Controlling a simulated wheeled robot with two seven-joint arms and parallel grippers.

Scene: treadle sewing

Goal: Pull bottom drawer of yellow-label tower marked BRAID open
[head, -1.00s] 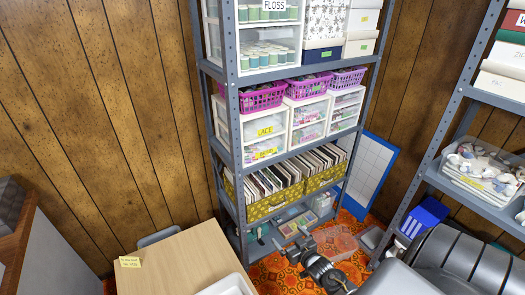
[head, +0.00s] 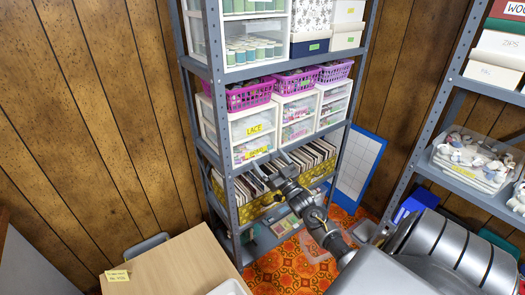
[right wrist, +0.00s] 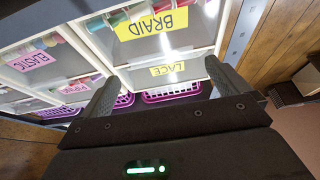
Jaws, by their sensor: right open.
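The yellow-label tower (head: 236,150) is a white-framed clear drawer unit on the middle shelf of the grey rack. Its upper drawer is labelled LACE (head: 256,128) and its bottom drawer is labelled BRAID (head: 257,152); both look shut. The right wrist view shows it upside down, with the BRAID label (right wrist: 158,23) above the LACE label (right wrist: 167,70). My right gripper (head: 268,164) is open and empty, just in front of and below the BRAID drawer; its two fingers (right wrist: 160,75) show apart in the wrist view. Contact cannot be told. My left gripper is not in view.
Pink-label towers (head: 298,118) stand to the right, with purple baskets (head: 250,97) on top. A yellow patterned box of records (head: 250,212) sits on the shelf below, close under my arm. A grey rack post (head: 221,150) stands left of the tower. A wooden table (head: 170,265) is front left.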

